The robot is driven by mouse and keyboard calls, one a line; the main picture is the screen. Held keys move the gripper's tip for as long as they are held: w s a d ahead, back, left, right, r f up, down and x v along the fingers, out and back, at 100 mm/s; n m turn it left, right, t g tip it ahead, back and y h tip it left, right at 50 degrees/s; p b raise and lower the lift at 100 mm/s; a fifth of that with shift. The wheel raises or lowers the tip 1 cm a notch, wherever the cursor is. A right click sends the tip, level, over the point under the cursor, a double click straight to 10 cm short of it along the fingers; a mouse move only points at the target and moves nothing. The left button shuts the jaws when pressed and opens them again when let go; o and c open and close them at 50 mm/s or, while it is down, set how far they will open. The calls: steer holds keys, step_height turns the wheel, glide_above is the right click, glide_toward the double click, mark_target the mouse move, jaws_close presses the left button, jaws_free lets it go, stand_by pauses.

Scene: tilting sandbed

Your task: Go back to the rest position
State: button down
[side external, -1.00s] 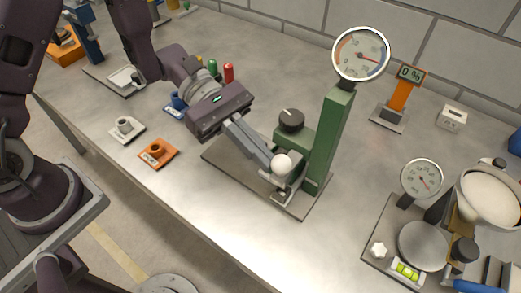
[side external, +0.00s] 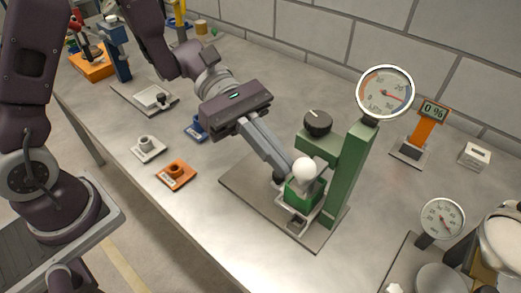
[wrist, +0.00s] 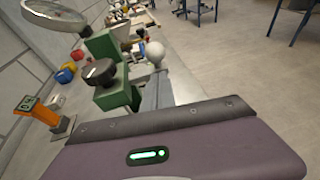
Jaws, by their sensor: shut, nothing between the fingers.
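My gripper (side external: 288,172) is shut and empty. Its long grey fingers reach down beside the white ball (side external: 304,168) on the green gauge stand (side external: 345,175); I cannot tell whether they touch it. A green block (side external: 303,194) shows under the ball. The stand has a black knob (side external: 318,123) and a round dial (side external: 385,92) on top. In the wrist view, the white ball (wrist: 154,51), black knob (wrist: 101,71) and dial (wrist: 56,13) are beyond the gripper's purple body, and the fingertips are hard to make out.
An orange display (side external: 425,128) stands to the right, with a second dial (side external: 442,220) at front right. The bench between the orange block and the plate is bare.

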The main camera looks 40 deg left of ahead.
steer(key=w+a, duration=0.2)
steer(key=a, duration=0.8)
steer(key=s+a+r+m+y, duration=0.1)
steer(key=s+r+m+y, duration=0.1)
steer(key=s+m+y, duration=0.3)
steer(key=s+a+r+m+y, duration=0.2)
steer(key=s+m+y, duration=0.15)
steer(key=s, duration=0.25)
steer(key=s+a+r+m+t+y, duration=0.2)
steer(key=s+a+m+t+y, duration=0.1)
steer(key=a+m+t+y, duration=0.3)
steer(key=shift+s+a+r+m+t, duration=0.3)
steer(key=shift+a+r+m+t, duration=0.1)
steer(key=shift+a+m+t, duration=0.55)
